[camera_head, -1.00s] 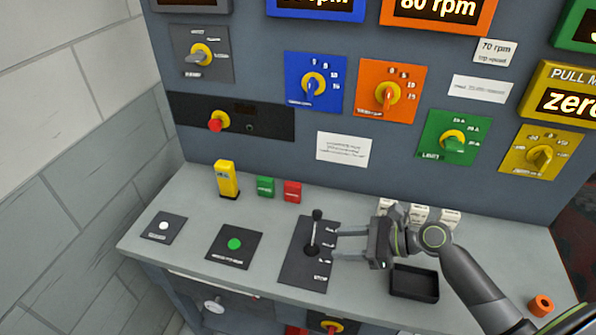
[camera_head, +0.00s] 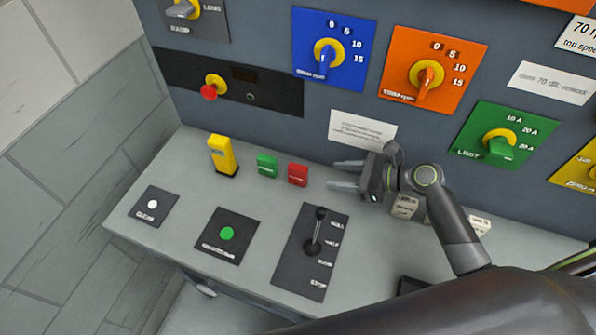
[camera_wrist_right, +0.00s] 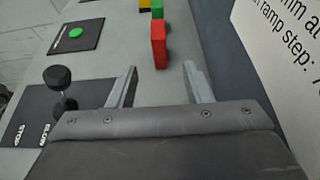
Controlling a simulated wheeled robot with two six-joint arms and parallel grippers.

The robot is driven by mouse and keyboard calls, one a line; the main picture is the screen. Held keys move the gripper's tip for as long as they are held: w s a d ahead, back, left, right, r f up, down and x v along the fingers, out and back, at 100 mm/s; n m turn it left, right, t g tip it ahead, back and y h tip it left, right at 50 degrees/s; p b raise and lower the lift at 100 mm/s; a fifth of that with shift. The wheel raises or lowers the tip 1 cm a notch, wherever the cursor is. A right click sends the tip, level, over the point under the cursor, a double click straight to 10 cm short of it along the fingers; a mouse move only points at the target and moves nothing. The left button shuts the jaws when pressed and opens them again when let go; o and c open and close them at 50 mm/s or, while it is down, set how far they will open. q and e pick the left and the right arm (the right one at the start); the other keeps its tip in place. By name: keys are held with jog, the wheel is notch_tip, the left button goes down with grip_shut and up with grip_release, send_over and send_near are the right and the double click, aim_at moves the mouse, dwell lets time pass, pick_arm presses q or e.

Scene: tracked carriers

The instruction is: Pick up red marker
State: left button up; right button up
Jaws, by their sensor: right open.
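The red marker (camera_head: 298,174) is a small red block standing upright on the grey console top, just right of a green block (camera_head: 267,165). In the right wrist view the red marker (camera_wrist_right: 159,44) stands ahead of the fingers, roughly in line with the gap between them. My right gripper (camera_head: 348,175) is open and empty, to the right of the red marker and apart from it. Its two fingers also show in the right wrist view (camera_wrist_right: 160,86). My left gripper is not in view.
A yellow block (camera_head: 223,156) stands left of the green one. A black lever (camera_head: 316,232) rises from its plate in front of my right gripper. The upright panel (camera_head: 280,125) with knobs is close behind.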

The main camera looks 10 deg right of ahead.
aim_at(307, 174)
jog(key=x, duration=0.6)
jog(key=shift+w+p, duration=0.1)
jog(key=shift+p, duration=0.3)
jog(key=shift+w+a+f, duration=0.2)
jog(key=shift+w+a, duration=0.05)
jog(key=shift+a, duration=0.1)
jog(key=p+x, duration=0.1)
jog(key=x, duration=0.3)
jog(key=shift+s+a+r, duration=0.1)
jog(key=shift+w+a+f, duration=0.25)
jog(key=shift+a+f, duration=0.05)
jog(key=shift+a, duration=0.1)
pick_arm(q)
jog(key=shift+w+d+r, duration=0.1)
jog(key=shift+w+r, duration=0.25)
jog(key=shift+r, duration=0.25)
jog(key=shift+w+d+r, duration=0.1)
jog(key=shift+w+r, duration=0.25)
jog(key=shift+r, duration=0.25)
pick_arm(e)
grip_shut()
